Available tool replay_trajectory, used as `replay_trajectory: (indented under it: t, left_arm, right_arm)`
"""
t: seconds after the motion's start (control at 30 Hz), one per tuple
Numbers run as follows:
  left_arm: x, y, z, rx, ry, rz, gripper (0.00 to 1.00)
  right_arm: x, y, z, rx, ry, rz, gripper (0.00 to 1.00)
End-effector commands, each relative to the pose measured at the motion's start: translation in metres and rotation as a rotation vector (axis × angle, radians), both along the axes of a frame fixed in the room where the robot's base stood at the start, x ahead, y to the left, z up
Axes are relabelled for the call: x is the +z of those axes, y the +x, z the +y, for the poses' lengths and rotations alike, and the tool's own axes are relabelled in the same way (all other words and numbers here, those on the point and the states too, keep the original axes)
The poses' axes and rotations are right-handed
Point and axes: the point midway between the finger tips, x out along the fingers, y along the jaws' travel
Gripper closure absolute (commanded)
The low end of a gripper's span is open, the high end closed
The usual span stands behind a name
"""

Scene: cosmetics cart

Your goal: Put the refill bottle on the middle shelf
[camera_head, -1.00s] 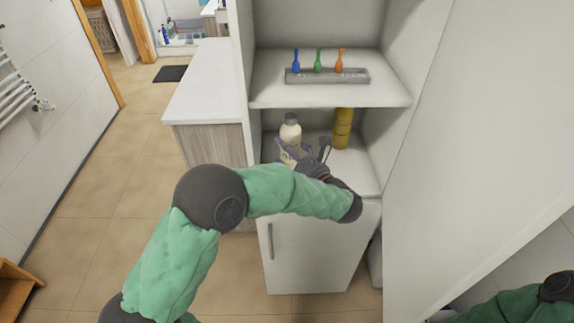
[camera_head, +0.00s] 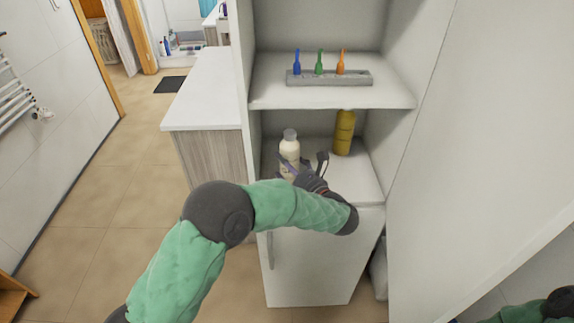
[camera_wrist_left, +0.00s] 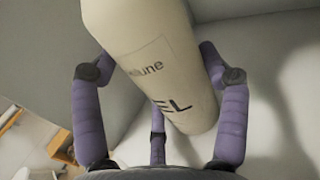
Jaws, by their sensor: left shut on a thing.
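The cream refill bottle (camera_head: 289,149) with a grey cap stands nearly upright in the compartment above the white cabinet door. My left gripper (camera_head: 303,167) is shut on it. In the left wrist view the bottle (camera_wrist_left: 160,65) sits between my purple fingers (camera_wrist_left: 160,105), tilted in that picture, with printed letters showing. Its base is hidden in the head view, so I cannot tell whether it touches the shelf (camera_head: 352,180). The shelf above (camera_head: 290,97) carries a grey rack. My right gripper is out of view; only part of my right arm shows.
A yellow bottle (camera_head: 344,134) stands at the back right of the same compartment. The grey rack (camera_head: 330,78) holds blue, green and orange items. The shelf edge above and the side walls bound the space. A white-topped counter (camera_head: 205,95) stands left.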

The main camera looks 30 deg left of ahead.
Motion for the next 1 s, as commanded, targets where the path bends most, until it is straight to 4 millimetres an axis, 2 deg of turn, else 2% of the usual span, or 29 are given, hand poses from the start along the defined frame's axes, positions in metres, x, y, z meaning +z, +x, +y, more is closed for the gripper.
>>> replay_trajectory:
  t: [0.03, 0.07, 0.13, 0.6, 1.0]
  left_arm:
    - [-0.001, 0.0, 0.0, 0.0, 0.001, 0.0, 0.71]
    - [-0.002, 0.0, 0.0, 0.0, 0.001, 0.002, 0.23]
    - [-0.002, 0.0, 0.0, 0.0, 0.0, 0.001, 0.03]
    - [0.003, -0.001, -0.001, -0.001, 0.0, -0.001, 0.02]
    - [0.004, -0.025, -0.056, -0.004, 0.001, 0.002, 0.02]
  right_arm:
    - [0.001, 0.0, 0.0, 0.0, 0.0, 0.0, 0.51]
    - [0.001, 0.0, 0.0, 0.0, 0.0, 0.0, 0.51]
    - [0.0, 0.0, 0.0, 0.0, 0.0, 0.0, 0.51]
    - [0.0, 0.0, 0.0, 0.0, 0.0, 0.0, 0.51]
    - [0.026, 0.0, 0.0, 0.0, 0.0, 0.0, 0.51]
